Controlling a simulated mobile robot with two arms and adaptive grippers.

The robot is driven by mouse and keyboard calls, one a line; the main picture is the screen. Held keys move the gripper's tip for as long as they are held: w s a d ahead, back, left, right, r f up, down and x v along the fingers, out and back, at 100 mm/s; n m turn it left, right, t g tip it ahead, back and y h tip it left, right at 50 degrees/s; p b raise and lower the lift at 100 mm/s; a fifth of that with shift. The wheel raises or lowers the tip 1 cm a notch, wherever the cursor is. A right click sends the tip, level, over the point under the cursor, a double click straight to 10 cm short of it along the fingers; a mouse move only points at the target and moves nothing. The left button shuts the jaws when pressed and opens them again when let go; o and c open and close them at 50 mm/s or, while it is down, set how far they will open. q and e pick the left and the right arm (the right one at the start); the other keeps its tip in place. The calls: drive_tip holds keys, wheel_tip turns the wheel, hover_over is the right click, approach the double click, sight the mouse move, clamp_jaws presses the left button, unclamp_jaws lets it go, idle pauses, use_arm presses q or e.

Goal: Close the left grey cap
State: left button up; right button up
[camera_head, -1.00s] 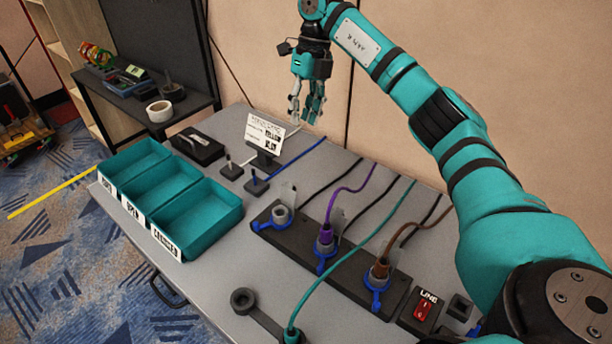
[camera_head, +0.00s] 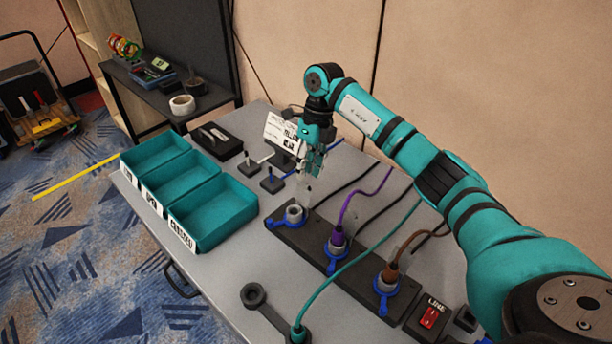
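The left socket (camera_head: 294,213) sits at the far-left end of a black socket strip on the table, with nothing plugged in and a blue ring at its base. Its pale, see-through grey cap (camera_head: 307,197) stands up behind the opening. My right gripper (camera_head: 312,164) points down just above and behind this cap, in front of a white sign. Its fingers look close together, but the gap between them is unclear, and whether they touch the cap is unclear. No object shows in them. My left gripper is not in view.
The middle socket holds a purple plug (camera_head: 337,239) and the right one a brown plug (camera_head: 389,271); their cables run backward. A teal cable (camera_head: 350,262) crosses the strip. Teal bins (camera_head: 225,225) stand left. The white sign (camera_head: 281,131) and small black stands (camera_head: 272,183) are near the gripper.

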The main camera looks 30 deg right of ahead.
sight(306, 192)
drive_tip(key=shift+x, duration=1.55)
clamp_jaws()
